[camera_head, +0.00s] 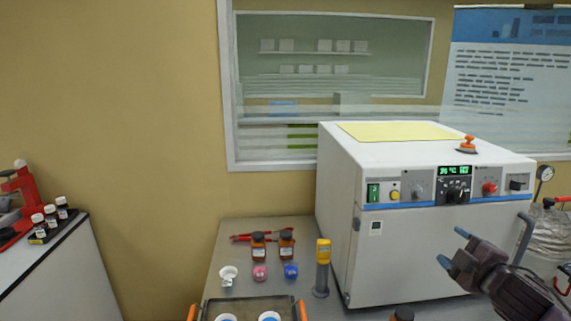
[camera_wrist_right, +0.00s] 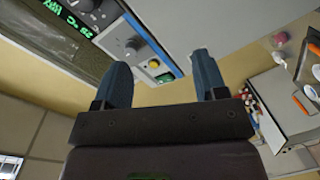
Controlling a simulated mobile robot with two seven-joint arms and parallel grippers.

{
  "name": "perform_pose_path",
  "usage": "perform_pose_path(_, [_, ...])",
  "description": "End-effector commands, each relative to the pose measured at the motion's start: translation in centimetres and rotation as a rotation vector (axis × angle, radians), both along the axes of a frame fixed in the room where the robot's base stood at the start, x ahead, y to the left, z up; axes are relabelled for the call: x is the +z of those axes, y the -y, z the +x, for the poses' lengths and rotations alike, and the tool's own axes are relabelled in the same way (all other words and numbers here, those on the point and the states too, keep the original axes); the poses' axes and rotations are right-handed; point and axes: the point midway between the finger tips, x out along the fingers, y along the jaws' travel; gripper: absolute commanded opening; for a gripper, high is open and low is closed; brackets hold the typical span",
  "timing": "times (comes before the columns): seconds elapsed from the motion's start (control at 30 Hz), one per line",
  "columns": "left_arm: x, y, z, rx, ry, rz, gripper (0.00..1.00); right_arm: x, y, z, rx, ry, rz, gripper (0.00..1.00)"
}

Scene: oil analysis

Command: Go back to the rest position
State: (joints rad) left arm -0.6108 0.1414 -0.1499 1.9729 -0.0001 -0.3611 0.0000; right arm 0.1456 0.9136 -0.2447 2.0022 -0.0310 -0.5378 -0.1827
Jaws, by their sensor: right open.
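My right gripper (camera_head: 457,252) is in front of the door of a white oven (camera_head: 410,250), at the right of the head view. It is open and empty. In the right wrist view its two blue-grey fingers (camera_wrist_right: 163,85) stand wide apart with nothing between them. The oven's control panel (camera_wrist_right: 105,35) shows beyond the fingers there, with a lit green display, a dark knob and a yellow button. The oven door looks shut in the head view. My left gripper is not in view.
Two brown bottles (camera_head: 272,245), a pink item (camera_head: 260,272), a blue item (camera_head: 291,271) and a yellow-topped cylinder (camera_head: 322,268) stand on the bench left of the oven. A tray with orange handles (camera_head: 250,305) is at the front. A side counter (camera_head: 60,270) stands at left.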

Motion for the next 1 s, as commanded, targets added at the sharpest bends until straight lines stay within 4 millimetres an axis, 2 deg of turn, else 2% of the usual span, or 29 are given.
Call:
perform_pose_path(0.03, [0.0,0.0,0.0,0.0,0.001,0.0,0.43,-2.2,-0.7,-0.8,0.003,-0.025,0.074,0.66])
perform_pose_path(0.27, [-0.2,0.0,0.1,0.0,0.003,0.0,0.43,-11.9,-3.6,-5.8,-0.029,-0.139,0.428,0.66])
perform_pose_path(0.47, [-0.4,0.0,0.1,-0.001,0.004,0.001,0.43,-19.9,-5.7,-11.9,-0.127,-0.237,0.69,0.66])
perform_pose_path(0.6, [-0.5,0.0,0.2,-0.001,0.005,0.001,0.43,-25.0,-7.1,-17.1,-0.233,-0.309,0.831,0.66])
perform_pose_path(0.7, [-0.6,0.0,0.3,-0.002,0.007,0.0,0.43,-28.1,-8.0,-20.8,-0.317,-0.36,0.908,0.66])
perform_pose_path(0.8, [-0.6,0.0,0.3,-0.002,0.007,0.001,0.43,-30.1,-8.6,-23.8,-0.382,-0.399,0.957,0.66])
perform_pose_path(0.9, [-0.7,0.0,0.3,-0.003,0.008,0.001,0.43,-31.4,-8.9,-25.8,-0.423,-0.425,0.981,0.66])
perform_pose_path(1.0, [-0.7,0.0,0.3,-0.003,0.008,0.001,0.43,-32.0,-8.9,-26.9,-0.441,-0.44,0.984,0.66])
